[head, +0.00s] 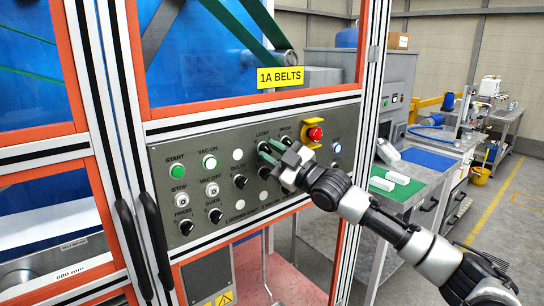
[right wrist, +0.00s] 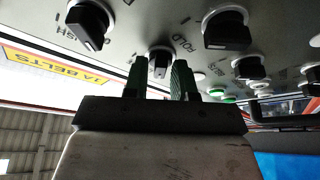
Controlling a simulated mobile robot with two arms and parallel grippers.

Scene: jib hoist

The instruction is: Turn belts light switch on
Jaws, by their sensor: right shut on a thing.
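The grey control panel (head: 225,158) sits under the yellow "1A BELTS" sign (head: 281,77) in the head view. The light switch (right wrist: 160,60) is a small black rotary knob, just below the "LIGHT" label (head: 263,134). My right gripper (head: 268,150) reaches in from the right, with its green fingers at this knob. In the right wrist view the two fingers (right wrist: 161,75) stand on either side of the knob and are shut on it. The fingers partly hide the knob, so its exact setting cannot be told. My left gripper is not in view.
A red emergency stop button (head: 314,133) in a yellow guard is close to the right of my gripper. A workbench (head: 415,180) with white blocks stands at the right.

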